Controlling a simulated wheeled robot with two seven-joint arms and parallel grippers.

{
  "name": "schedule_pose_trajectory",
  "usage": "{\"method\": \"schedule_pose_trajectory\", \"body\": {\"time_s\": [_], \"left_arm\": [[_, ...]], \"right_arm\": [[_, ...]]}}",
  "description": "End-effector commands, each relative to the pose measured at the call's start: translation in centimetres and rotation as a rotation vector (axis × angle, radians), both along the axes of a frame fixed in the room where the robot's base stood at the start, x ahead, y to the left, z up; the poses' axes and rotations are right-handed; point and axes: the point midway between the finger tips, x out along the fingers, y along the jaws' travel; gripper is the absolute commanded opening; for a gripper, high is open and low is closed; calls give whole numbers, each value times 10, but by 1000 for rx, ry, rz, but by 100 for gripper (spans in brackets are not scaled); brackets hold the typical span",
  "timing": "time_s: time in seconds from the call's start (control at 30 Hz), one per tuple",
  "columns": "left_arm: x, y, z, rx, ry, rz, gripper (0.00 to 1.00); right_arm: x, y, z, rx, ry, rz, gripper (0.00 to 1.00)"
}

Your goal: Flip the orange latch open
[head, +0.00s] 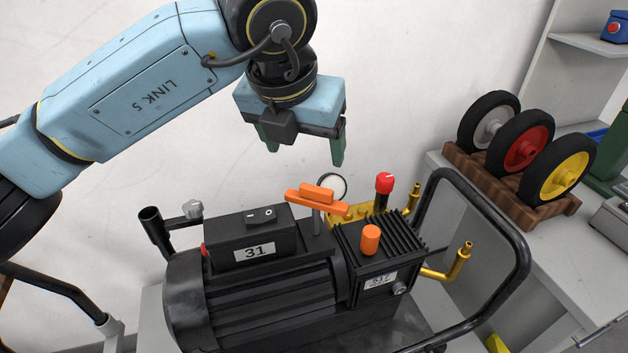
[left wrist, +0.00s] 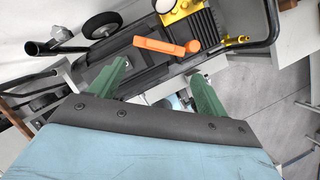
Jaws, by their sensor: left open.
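The orange latch (head: 316,200) is a flat bar with a raised block, set on a grey post on top of the black pump-like machine (head: 260,290). It also shows in the left wrist view (left wrist: 166,46), just beyond the fingertips. My left gripper (head: 303,148) is open, with its two green fingers pointing down above and behind the latch. My right gripper is not in view.
Near the latch are a black switch box (head: 252,238), an orange cap (head: 370,240), a red knob (head: 384,184), a gauge (head: 333,187) and brass fittings (head: 458,262). A black tube handle (head: 500,220) curves at the right. Wheels on a wooden rack (head: 540,205) stand beyond it.

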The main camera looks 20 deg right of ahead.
Motion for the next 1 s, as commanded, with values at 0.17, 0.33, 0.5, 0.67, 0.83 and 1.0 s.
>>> {"method": "schedule_pose_trajectory", "body": {"time_s": [0.17, 0.33, 0.5, 0.67, 0.83, 1.0], "left_arm": [[10, -9, -36, 1, 7, -2, 76], [21, -17, -69, 0, 7, -3, 76], [29, -23, -93, -3, 6, -4, 76], [34, -27, -105, -3, 3, -5, 76], [34, -27, -108, -4, 3, -5, 76], [34, -27, -108, -4, 3, -5, 75]], "right_arm": [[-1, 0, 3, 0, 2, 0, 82], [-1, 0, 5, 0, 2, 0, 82], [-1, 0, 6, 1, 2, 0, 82], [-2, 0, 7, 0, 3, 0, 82], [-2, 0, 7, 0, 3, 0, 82], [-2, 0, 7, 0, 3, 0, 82]]}}
